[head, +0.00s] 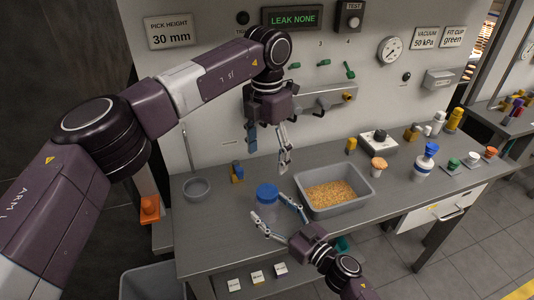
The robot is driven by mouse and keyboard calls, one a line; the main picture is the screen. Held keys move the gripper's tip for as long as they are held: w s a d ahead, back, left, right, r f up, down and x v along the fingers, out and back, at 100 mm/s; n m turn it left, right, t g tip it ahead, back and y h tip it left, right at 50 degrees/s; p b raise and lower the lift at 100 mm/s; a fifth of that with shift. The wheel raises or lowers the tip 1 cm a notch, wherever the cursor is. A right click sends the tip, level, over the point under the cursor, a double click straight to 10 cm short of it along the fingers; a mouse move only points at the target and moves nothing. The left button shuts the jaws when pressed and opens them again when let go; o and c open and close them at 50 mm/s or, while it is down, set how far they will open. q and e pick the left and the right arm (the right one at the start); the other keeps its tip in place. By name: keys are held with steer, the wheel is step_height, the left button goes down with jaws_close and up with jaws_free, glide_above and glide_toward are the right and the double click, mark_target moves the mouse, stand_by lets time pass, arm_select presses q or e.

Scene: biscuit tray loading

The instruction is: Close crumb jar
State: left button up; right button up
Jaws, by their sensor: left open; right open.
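The crumb jar (266,210), a clear jar, stands upright near the front middle of the grey bench. A blue lid (267,192) sits on its top; I cannot tell whether it is fastened. My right gripper (272,211) comes from the lower right and is open, one finger at the jar's right side and the other at its front left. I cannot tell whether they touch it. My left gripper (268,160) is open and empty, pointing down above the bench, higher than the lid and behind it in the picture.
A grey tray (313,212) of crumbs stands just right of the jar. A grey bowl (197,189) is at the left, with a blue and yellow piece (237,173) nearby. A mushroom-shaped item (378,167) and a blue-white bottle (425,162) stand right. The bench's front left is clear.

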steer(key=v, duration=1.1)
steer(key=shift+s+d, duration=0.25)
steer(key=shift+s, duration=0.05)
steer(key=shift+s, duration=0.1)
